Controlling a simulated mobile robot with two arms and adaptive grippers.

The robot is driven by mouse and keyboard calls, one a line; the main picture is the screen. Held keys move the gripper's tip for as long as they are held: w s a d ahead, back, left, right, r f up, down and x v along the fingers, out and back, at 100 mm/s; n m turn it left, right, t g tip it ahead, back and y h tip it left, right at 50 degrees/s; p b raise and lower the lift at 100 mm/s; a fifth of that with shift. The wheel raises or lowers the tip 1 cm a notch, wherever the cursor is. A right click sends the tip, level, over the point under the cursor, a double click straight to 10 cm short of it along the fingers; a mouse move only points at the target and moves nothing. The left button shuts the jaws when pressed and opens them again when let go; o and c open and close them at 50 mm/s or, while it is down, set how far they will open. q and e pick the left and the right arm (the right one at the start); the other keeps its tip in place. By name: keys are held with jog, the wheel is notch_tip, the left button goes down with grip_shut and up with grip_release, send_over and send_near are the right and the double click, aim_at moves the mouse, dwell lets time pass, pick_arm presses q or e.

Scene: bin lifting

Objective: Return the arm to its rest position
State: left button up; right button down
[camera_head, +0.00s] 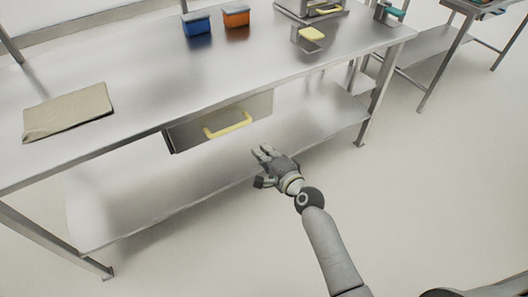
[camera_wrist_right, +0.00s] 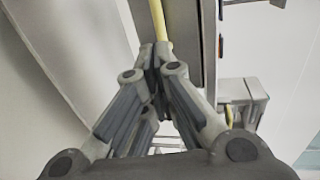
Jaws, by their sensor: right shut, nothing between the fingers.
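My right arm comes in from the bottom right in the head view. Its gripper (camera_head: 262,166) is in the air in front of the steel table, below and to the right of the yellow drawer handle, and apart from it in that view. In the right wrist view the gripper's fingers (camera_wrist_right: 160,62) are together with nothing between them. Behind the fingertips the yellow handle (camera_wrist_right: 162,22) shows; it also shows in the head view on the drawer (camera_head: 180,137) under the table top. My left gripper is not in view.
The steel table (camera_head: 160,62) carries a folded cloth (camera_head: 68,111), a blue bin (camera_head: 197,24), an orange bin (camera_head: 236,17) and a small stand with a yellow top (camera_head: 311,34). A lower shelf (camera_head: 110,205) runs beneath. The floor (camera_head: 430,180) on the right is clear.

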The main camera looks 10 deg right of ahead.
jog(key=s+d+f+n+g+h, duration=0.1)
jog(key=s+d+f+n+g, duration=0.15)
jog(key=s+f, duration=0.6)
jog(key=s+d+f+n+g+h+p, duration=0.1)
jog(key=s+f+n+g, duration=0.35)
jog(key=f, duration=0.75)
jog(key=s+d+f+n+g+h, duration=0.1)
jog(key=s+f, duration=0.7)
jog(key=f, duration=0.3)
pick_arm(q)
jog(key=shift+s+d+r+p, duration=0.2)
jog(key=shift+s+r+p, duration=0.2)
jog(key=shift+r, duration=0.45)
pick_arm(e)
jog(key=s+d+f+n+g, duration=0.2)
jog(key=s+d+f, duration=0.1)
jog(key=s, duration=0.7)
jog(key=s+d+f+n+g+h, duration=0.1)
jog(key=s+f, duration=0.4)
jog(key=s, duration=0.5)
jog(key=s+d+f+n+g+h, duration=0.1)
jog(key=s+d+n, duration=0.4)
jog(key=s, duration=0.5)
notch_tip(320, 180, down, 3)
jog(key=shift+r+g, duration=0.1)
jog(key=shift+g, duration=0.8)
